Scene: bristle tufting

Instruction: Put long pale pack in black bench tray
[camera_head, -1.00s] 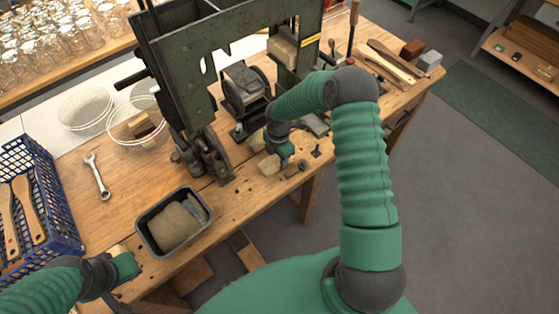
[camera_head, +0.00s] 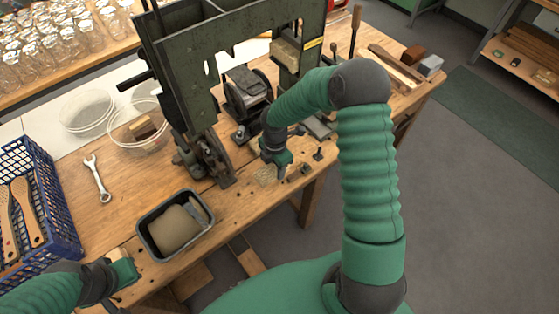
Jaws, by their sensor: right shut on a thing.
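The black bench tray (camera_head: 146,240) stands on the wooden bench near its front edge and holds a beige rounded pack (camera_head: 174,230) and a narrow grey-tan piece beside it. My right gripper (camera_head: 281,172) points down low over the bench, right of the tray and in front of the dark machine. It is shut on a pale thing (camera_head: 265,176), probably the long pale pack, mostly hidden and hard to tell from the wood. My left gripper (camera_head: 128,275) is at the bench's front edge, lower left of the tray. Its fingers are too unclear to judge.
A blue crate (camera_head: 62,205) with wooden brush handles stands at the left, a wrench (camera_head: 97,178) beside it. Clear round tubs (camera_head: 140,128) stand behind. The tall green machine (camera_head: 180,60) rises at the back. Bench between tray and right gripper is mostly clear.

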